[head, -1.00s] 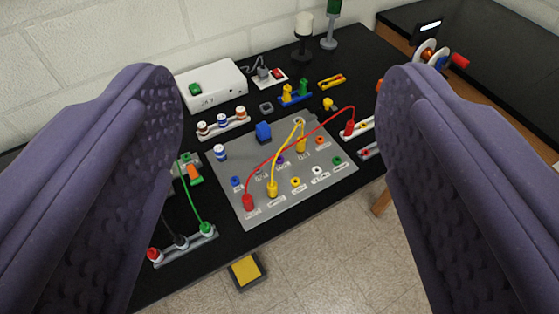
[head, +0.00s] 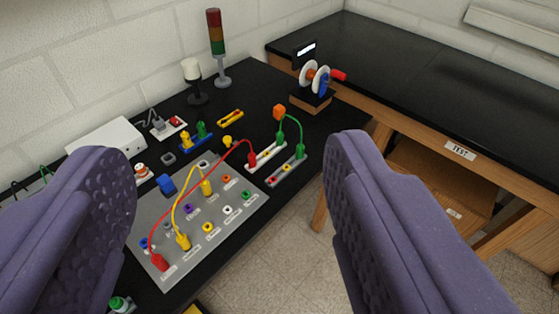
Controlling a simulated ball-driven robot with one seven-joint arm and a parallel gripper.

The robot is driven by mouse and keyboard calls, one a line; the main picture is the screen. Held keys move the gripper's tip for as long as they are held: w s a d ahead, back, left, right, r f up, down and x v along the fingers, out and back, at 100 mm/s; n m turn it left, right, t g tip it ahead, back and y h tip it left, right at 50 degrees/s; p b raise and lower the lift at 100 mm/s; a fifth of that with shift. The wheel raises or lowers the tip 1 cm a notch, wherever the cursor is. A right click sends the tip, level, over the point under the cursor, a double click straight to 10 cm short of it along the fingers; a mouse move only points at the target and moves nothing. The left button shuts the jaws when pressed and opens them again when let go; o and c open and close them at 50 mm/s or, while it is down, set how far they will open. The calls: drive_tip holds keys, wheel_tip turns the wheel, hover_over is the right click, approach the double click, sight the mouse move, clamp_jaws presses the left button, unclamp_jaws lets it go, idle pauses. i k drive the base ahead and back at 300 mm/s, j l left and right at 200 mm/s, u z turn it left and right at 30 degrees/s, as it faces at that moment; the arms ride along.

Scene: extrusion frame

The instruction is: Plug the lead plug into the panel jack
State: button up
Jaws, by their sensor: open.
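The grey jack panel (head: 205,247) lies on the black bench at lower left centre, with coloured jacks such as yellow (head: 207,227), white (head: 228,210) and green (head: 246,195). A red plug (head: 160,262) stands at its near left corner; its lead arcs to another red plug (head: 252,159) in a white strip. A yellow lead joins two yellow plugs (head: 183,241) (head: 206,187) on the panel. Which plug is meant, I cannot tell. My gripper (head: 232,150) is open and empty above the bench.
A white box (head: 104,139), a black lamp stand with a white top (head: 194,82) and a signal tower (head: 217,48) stand at the back. A second bench (head: 450,95) is at right. Open floor lies between.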

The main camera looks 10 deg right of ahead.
sight(252, 156)
drive_tip(key=i+l+u, duration=0.4)
drive_tip(key=i+l, duration=0.25)
drive_tip(key=i, duration=0.2)
drive_tip(key=i+l+u, duration=0.4)
drive_tip(key=i+l, duration=0.4)
